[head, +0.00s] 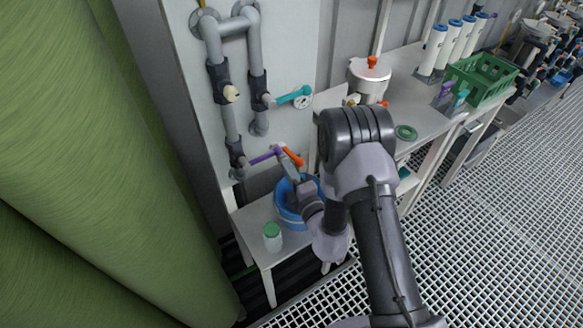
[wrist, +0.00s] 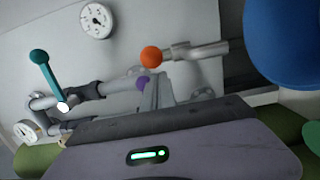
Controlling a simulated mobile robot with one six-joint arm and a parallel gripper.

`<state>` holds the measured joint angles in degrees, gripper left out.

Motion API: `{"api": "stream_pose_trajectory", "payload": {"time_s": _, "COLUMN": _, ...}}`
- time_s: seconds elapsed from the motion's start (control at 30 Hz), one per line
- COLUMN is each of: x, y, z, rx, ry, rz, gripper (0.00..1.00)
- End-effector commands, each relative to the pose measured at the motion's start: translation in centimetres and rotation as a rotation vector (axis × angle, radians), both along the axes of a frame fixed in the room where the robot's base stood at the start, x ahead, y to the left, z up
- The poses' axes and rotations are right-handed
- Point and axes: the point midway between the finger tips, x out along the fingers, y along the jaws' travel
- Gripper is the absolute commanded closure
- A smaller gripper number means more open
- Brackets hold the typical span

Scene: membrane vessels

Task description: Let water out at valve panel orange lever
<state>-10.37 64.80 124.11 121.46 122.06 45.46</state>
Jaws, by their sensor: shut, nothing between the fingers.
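The orange lever (head: 293,157) is on the valve panel (head: 283,70), at the outlet just above a blue basin (head: 283,203). In the wrist view its round orange knob (wrist: 152,57) is just beyond my gripper. My gripper (head: 279,151) is shut and empty, with its fingertips close beside the orange lever. I cannot tell whether they touch it. A purple lever (head: 264,157) lies just left of the fingertips. In the wrist view its purple knob (wrist: 143,84) is partly hidden behind my gripper fingers (wrist: 165,90).
A teal lever (head: 294,96) and a gauge (head: 303,102) are higher on the panel. The basin and a green-lidded jar (head: 272,237) stand on a small white table (head: 246,220). A bench on the right holds a white pot (head: 371,80) and a green crate (head: 482,80). Green cylinders (head: 90,150) fill the left.

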Motion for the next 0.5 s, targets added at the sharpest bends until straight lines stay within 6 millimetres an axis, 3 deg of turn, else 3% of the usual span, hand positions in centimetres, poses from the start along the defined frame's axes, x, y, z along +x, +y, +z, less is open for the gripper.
{"api": "stream_pose_trajectory", "payload": {"time_s": 0.5, "x": 0.83, "y": -1.01, "z": 0.08, "rx": 0.0, "ry": -0.001, "rz": 0.003, "gripper": 1.0}}
